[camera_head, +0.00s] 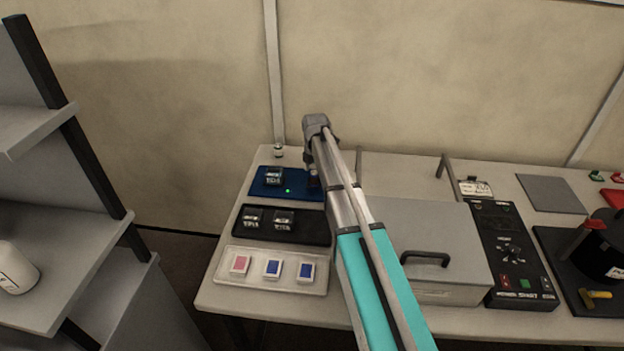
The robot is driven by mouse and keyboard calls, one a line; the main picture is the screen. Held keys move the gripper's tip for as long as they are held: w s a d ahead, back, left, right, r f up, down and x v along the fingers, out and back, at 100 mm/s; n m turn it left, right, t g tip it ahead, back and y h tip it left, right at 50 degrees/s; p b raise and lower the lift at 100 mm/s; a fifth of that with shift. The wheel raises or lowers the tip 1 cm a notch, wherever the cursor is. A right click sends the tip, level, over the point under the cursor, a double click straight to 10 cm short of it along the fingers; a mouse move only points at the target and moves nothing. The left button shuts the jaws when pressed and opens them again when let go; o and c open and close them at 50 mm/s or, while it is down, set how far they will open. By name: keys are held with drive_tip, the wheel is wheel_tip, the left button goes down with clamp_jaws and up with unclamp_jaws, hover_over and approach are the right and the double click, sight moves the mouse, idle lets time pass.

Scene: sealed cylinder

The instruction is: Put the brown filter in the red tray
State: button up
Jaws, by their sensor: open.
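My gripper (311,172) is open above the right end of the blue tray (262,193). A small dark shape shows right under it; I cannot tell whether this is the brown filter or part of the fingers. No brown filter can be made out clearly elsewhere. My arm hides part of the table's middle.
The blue tray holds a clear item (274,176) and a green light. A black tray (262,238) holds two clear items. A pale tray (240,281) holds one pink and two blue pieces. A metal box (440,280), control panel (511,260) and grey mat (550,193) stand to the right.

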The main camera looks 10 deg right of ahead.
drive_tip(key=c, duration=1.2)
drive_tip(key=shift+c, duration=0.2)
drive_tip(key=shift+r, duration=0.15)
wheel_tip(320, 180, up, 2)
drive_tip(key=shift+r+p, duration=0.1)
drive_tip(key=shift+p, duration=1.15)
drive_tip(key=s+r+p, duration=1)
drive_tip(key=s, duration=0.4)
drive_tip(key=shift+r, duration=0.25)
